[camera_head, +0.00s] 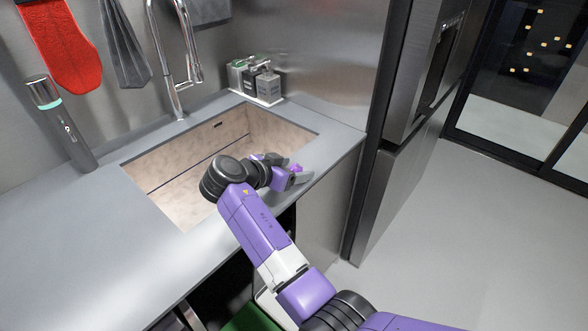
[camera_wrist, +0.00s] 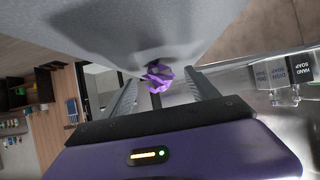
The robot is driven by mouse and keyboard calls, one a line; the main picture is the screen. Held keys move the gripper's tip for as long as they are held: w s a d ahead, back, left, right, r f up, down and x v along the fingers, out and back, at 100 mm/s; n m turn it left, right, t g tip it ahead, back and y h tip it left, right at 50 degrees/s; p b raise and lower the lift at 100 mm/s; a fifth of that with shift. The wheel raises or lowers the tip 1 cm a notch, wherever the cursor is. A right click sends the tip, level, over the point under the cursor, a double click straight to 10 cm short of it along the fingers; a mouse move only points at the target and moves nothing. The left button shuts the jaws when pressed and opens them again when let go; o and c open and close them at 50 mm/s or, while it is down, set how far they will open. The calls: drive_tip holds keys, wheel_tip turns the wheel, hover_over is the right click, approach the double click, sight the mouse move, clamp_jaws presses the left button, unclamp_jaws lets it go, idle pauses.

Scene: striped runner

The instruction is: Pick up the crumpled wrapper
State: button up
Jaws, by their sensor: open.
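The crumpled wrapper (camera_wrist: 157,77) is purple and shows in the wrist view at the far end of the gap between my fingers, against the grey counter surface. In the head view a small purple bit of the wrapper (camera_head: 296,168) shows at the fingertips, on the counter strip right of the sink. My gripper (camera_wrist: 160,84) is open, with one finger on each side of the wrapper. It also shows in the head view (camera_head: 300,174), low over the counter. I cannot tell whether the fingers touch the wrapper.
The sink basin (camera_head: 190,160) lies left of my gripper, with a tall faucet (camera_head: 180,70) behind it. Soap dispensers (camera_head: 258,82) stand in a tray at the back corner. A dark bottle (camera_head: 62,125) stands at the left. The steel fridge (camera_head: 395,150) rises at the right.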

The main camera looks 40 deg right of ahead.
drive_tip(key=shift+d, duration=0.15)
drive_tip(key=c, duration=1.4)
